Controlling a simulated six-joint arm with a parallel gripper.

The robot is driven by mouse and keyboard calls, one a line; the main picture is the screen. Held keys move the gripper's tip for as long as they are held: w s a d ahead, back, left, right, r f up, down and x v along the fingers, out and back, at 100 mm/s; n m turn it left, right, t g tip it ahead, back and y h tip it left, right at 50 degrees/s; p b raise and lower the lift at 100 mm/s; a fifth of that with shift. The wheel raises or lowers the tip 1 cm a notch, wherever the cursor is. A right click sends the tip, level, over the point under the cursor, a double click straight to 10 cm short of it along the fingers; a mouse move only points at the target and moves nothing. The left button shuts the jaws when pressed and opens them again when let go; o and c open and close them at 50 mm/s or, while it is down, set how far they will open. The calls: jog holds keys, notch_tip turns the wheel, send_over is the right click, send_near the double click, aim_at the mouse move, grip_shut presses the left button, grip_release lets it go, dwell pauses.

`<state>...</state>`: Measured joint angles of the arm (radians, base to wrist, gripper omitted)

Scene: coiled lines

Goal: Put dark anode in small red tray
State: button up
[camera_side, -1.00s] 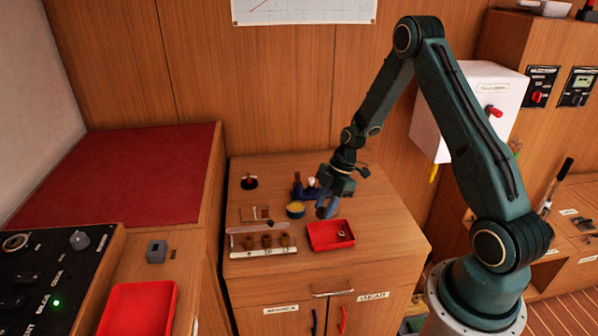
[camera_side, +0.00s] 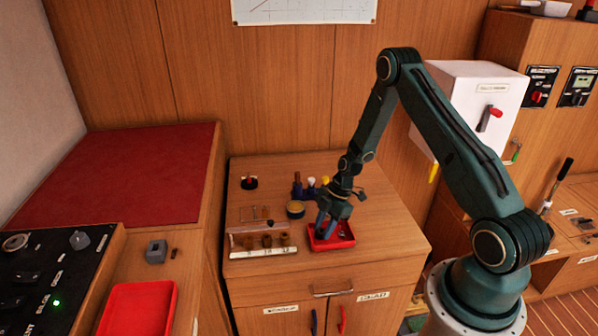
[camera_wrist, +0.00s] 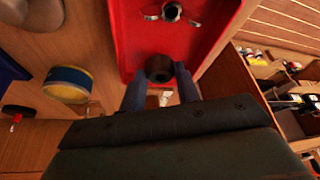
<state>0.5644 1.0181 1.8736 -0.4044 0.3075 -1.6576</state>
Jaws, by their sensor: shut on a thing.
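My gripper (camera_side: 325,230) points down over the small red tray (camera_side: 349,242) on the wooden cabinet top. In the wrist view its two blue fingers (camera_wrist: 160,84) are closed around the dark anode (camera_wrist: 158,67), a short dark brown cylinder with a hollow end. The anode is over the near part of the tray (camera_wrist: 128,42); whether it touches the tray floor I cannot tell. In the side view the fingers hide the anode. A small metal fitting (camera_wrist: 172,12) lies in the tray, farther in.
A rack (camera_side: 262,252) with several brown cylinders stands left of the tray. A round tin with a yellow top (camera_wrist: 68,84) is close by. Behind are a blue holder (camera_side: 298,187) and a dark round item (camera_side: 249,182). A larger red tray (camera_side: 140,308) lies at front left.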

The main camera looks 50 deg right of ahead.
jog(key=shift+f, duration=0.5)
jog(key=shift+f, duration=0.15)
jog(key=o, duration=1)
jog(key=shift+r, duration=0.2)
jog(key=v, duration=1.2)
